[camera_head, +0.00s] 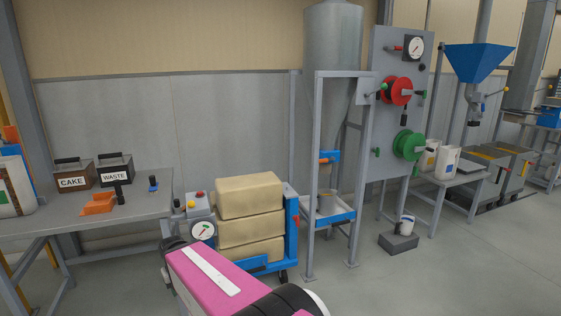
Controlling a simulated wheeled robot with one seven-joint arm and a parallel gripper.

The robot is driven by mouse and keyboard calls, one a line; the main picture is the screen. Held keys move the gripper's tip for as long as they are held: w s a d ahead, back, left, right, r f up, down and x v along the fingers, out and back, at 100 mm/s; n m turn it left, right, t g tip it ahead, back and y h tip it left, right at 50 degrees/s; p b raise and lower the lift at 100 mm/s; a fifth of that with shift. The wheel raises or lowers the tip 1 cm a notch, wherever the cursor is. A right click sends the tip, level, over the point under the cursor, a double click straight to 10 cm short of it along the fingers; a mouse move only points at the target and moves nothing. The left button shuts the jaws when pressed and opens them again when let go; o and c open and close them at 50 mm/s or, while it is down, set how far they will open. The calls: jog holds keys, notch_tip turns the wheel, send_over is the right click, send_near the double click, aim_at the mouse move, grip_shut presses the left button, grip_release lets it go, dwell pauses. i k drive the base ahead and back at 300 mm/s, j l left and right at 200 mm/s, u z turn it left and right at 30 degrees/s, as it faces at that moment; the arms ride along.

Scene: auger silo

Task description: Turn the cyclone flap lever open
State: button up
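The cyclone (333,45) is a tall grey metal cylinder that narrows to a cone, held in a grey frame (310,190) right of centre. Below the cone is a blue fitting (331,156) with a short orange handle (325,161) pointing left. This looks like the flap lever; it is small, and I cannot tell its exact angle. Under it a grey container (327,203) stands on a blue shelf (335,217). My pink arm link shows at the bottom, well in front of the frame. My gripper is not visible, and nothing is seen touching the lever.
A blue cart (291,232) with stacked tan bales (250,197) stands left of the frame. A grey panel (391,120) with red and green wheels is on its right. A low grey block (398,244) sits on the floor. The floor at the front right is clear.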

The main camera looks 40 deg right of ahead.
aim_at(321, 160)
jog(key=z, duration=1.85)
